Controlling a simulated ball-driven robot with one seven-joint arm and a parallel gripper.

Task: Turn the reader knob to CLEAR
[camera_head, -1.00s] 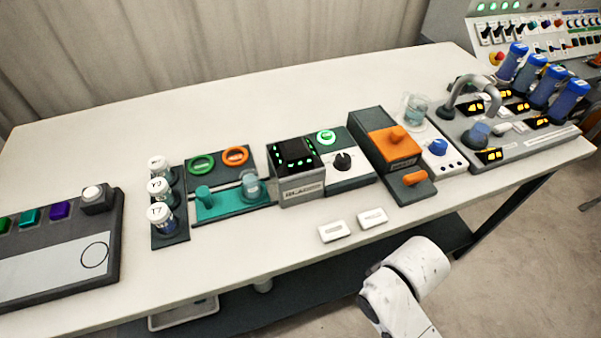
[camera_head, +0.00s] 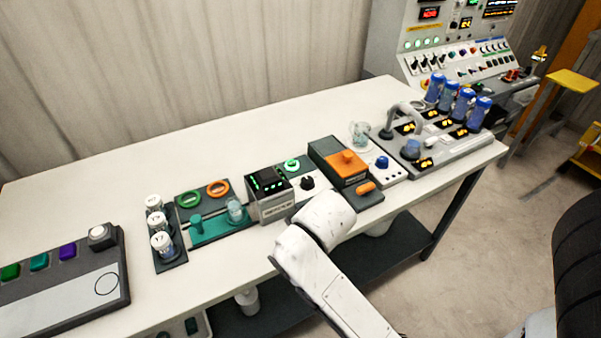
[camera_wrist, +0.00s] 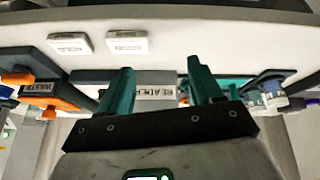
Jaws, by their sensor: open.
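The reader (camera_head: 270,193) is a grey box with a dark top and green lights, mid-bench in the head view. A black knob (camera_head: 307,183) stands on the pale panel just right of it, near a green ring button (camera_head: 292,165). The knob's setting is too small to read. In the wrist view my gripper (camera_wrist: 160,78) is open, with two teal fingers apart and nothing between them. The reader's label (camera_wrist: 156,92) shows beyond the fingers, upside down. The knob cannot be made out there. In the head view my arm hides the gripper.
An orange-topped box (camera_head: 345,160) stands right of the knob. A teal tray (camera_head: 220,226) and capped vials (camera_head: 162,243) stand left. The bench's back strip is clear.

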